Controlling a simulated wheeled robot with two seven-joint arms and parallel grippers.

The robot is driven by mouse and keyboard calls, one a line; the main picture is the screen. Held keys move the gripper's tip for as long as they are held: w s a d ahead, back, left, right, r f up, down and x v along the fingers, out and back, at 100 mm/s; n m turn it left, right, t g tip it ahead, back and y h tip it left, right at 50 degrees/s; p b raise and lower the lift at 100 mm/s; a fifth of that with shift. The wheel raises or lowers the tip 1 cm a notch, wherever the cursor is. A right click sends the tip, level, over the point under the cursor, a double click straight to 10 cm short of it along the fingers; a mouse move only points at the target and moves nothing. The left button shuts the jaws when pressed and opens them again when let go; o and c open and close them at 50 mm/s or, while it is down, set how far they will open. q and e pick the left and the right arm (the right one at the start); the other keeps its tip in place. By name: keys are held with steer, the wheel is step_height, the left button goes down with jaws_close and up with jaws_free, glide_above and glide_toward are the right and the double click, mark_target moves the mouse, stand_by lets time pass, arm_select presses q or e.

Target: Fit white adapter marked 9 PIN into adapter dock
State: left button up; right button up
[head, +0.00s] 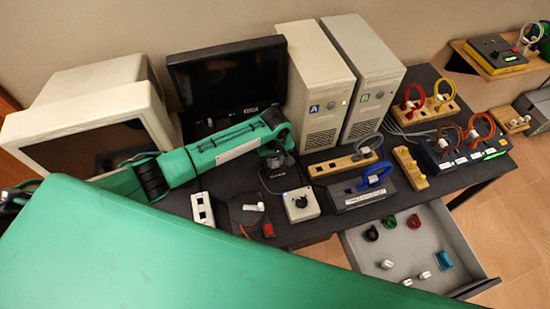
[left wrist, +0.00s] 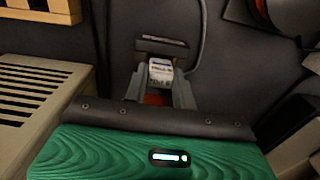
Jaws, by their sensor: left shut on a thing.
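My left gripper (head: 278,160) is over the dark table in front of the beige tower. In the left wrist view its jaws (left wrist: 163,88) are shut on a small white adapter (left wrist: 161,70) with a printed label, too small to read surely. A dark grey slotted bar (left wrist: 165,45) shows just beyond the adapter; I cannot tell whether they touch. The adapter is hidden by the gripper in the head view. I cannot tell for certain which fixture is the adapter dock. My right gripper is not in view.
Beige tower A (head: 320,95) stands close behind the gripper. A knob box (head: 300,203), a white slotted block (head: 203,208) and a wooden slotted board (head: 340,165) are nearby. An open drawer (head: 470,270) holds several small parts. My green body covers the lower left.

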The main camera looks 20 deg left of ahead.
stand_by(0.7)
arm_select(q)
steer(key=shift+f, duration=0.35)
stand_by(0.4)
steer(key=o, duration=1.7)
steer(key=shift+r, duration=0.1)
step_height(320, 180, up, 5)
steer(key=p, duration=0.6)
steer(key=shift+r+p, duration=0.55)
steer(key=shift+r, duration=0.6)
